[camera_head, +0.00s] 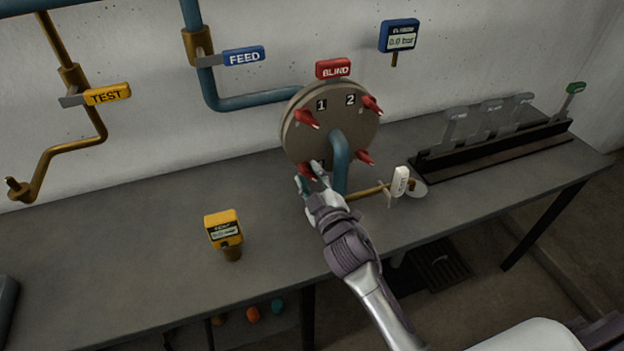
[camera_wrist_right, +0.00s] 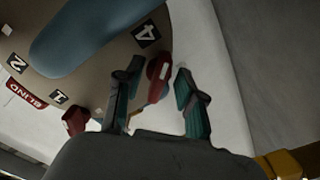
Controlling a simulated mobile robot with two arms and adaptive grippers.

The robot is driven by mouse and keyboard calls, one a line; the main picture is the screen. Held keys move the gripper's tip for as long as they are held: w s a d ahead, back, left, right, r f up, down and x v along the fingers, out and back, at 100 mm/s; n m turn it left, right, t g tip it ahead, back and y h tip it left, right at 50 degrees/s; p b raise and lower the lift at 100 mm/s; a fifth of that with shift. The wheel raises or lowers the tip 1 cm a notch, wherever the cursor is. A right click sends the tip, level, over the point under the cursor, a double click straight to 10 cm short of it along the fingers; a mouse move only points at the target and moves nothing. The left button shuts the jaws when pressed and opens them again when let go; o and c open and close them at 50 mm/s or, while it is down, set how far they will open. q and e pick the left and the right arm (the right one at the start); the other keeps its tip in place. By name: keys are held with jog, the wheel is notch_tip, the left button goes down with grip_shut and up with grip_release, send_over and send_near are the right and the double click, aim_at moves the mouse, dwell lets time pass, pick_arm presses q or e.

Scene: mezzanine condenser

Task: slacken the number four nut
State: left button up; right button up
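The round blind flange (camera_head: 322,140) stands upright on the bench with red winged nuts around its face. The number four nut (camera_wrist_right: 158,75) is beside the "4" label (camera_wrist_right: 145,33) in the right wrist view; in the head view it is the lower-left red nut (camera_head: 307,170). My right gripper (camera_head: 311,182) is at this nut. In the wrist view its two teal-padded fingers (camera_wrist_right: 158,82) are open on either side of the nut, with small gaps visible. The number one nut (camera_wrist_right: 74,121) is at lower left there. My left gripper is not in view.
A blue pipe (camera_head: 339,155) bends out of the flange centre. A brass pipe with a white-tagged valve (camera_head: 400,182) runs just right of my gripper. A yellow gauge (camera_head: 224,229) stands on the bench to the left. A rack of levers (camera_head: 490,145) stands at right.

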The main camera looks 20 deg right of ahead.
jog(key=s, duration=1.2)
jog(key=shift+d, duration=0.25)
